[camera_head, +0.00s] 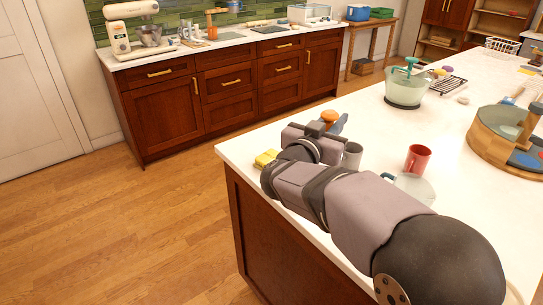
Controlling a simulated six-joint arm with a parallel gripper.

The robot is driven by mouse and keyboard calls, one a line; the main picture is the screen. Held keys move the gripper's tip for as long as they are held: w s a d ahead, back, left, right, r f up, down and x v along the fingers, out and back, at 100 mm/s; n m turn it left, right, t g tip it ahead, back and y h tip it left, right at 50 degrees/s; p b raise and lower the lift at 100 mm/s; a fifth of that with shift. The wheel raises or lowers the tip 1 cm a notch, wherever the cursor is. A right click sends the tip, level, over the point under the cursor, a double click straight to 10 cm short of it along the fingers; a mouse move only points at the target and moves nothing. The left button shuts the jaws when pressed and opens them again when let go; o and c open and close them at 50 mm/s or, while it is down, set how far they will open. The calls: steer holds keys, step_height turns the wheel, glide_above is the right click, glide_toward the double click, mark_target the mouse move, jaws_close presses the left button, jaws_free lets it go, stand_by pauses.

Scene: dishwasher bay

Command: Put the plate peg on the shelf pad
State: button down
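My arm reaches from the lower right across the near end of the white island counter (238,158). Its wrist end, with my gripper (326,138), is over the counter's left end. The fingers are not clear behind the wrist, so I cannot tell whether they are open or shut. An orange, rounded piece (330,116) and a blue piece (341,124) show just beyond the wrist; I cannot tell whether they are held. I cannot pick out the plate peg or the shelf pad for certain in this view.
A yellow sponge-like block (266,158) and a grey cup (352,155) are close to my wrist. A red mug (417,159) stands farther right. A pale green bowl (405,90) and a round wooden stand (495,140) are farther back. The counter between them is mostly clear.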

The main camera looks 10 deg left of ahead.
steer(key=w+a+r+n+t+y+p, duration=0.15)
steer(key=w+a+y, duration=0.25)
steer(key=w+a, duration=0.45)
steer(key=n+y+p, duration=0.1)
steer(key=n+y, duration=0.2)
glide_above(269, 160)
steer(key=w+a, duration=0.2)
steer(key=w, duration=0.2)
steer(key=shift+n+y, duration=0.25)
steer(key=shift+y, duration=0.05)
steer(key=shift+a+f+p, duration=0.2)
steer(key=shift+f+p, duration=0.2)
steer(key=shift+f, duration=7.55)
steer(key=shift+f, duration=0.1)
steer(key=shift+f, duration=0.15)
steer(key=c, duration=1.6)
jaws_free()
steer(key=shift+c, duration=0.2)
